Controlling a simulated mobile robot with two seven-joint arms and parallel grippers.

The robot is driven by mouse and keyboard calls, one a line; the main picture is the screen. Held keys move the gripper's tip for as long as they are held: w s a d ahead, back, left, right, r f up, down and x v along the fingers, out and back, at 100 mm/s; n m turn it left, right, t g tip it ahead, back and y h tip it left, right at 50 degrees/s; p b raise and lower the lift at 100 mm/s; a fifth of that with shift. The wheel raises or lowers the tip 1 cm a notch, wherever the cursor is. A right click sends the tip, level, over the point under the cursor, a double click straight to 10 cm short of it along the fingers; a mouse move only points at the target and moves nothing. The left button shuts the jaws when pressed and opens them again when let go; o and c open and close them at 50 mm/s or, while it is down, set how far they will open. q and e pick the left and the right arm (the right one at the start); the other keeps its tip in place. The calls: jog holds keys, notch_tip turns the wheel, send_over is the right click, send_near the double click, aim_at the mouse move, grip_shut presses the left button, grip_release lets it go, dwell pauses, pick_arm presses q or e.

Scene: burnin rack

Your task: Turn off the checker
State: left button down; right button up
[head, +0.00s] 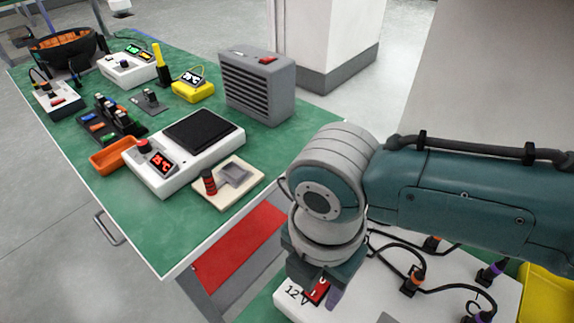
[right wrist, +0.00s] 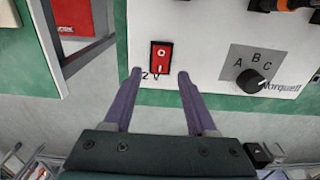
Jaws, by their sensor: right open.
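The checker appears to be the white box (head: 450,280) at the lower right in the head view, with a "12V" mark and cables plugged in. Its red rocker switch (head: 319,290) is partly covered by my right gripper. In the right wrist view the white panel (right wrist: 205,50) carries the red switch (right wrist: 161,57), marked O above and I below; I cannot tell which side is pressed. My right gripper (right wrist: 160,74) is open and empty, its purple fingertips on either side of the switch's lower end. I cannot tell if they touch the panel. My left gripper is out of view.
A black A-B-C knob (right wrist: 250,82) is right of the switch. Plugged cables (head: 412,280) lie on the box. The green table (head: 165,245) holds a white scale-like device (head: 165,180), a grey heater-like unit (head: 258,85) and a yellow meter (head: 193,91).

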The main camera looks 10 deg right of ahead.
jog(key=shift+f, duration=0.65)
grip_shut()
